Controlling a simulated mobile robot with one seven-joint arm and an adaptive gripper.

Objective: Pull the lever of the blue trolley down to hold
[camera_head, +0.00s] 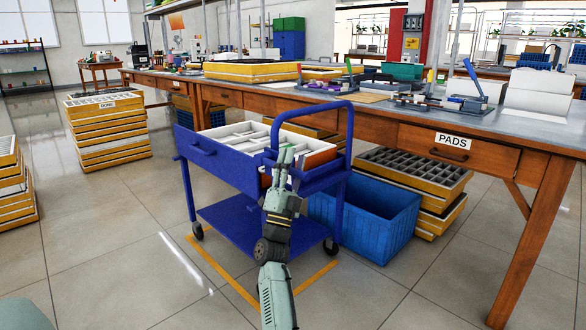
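The blue trolley (230,165) stands upright in the middle, with white divided trays in its top and a lower shelf. A looped blue push handle (313,103) rises at its right end. I cannot make out a separate lever; my arm hides part of the trolley's near right side. My gripper (285,157) is in front of that end, overlapping the handle's left upright in the picture. Whether it touches the trolley is not clear. Its fingers look close together and point up, and nothing is seen held.
A blue crate (385,222) sits just to the right, under the wooden workbench (480,157). Stacked yellow-edged trays (108,135) stand at the left. The floor (110,235) at front left is clear.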

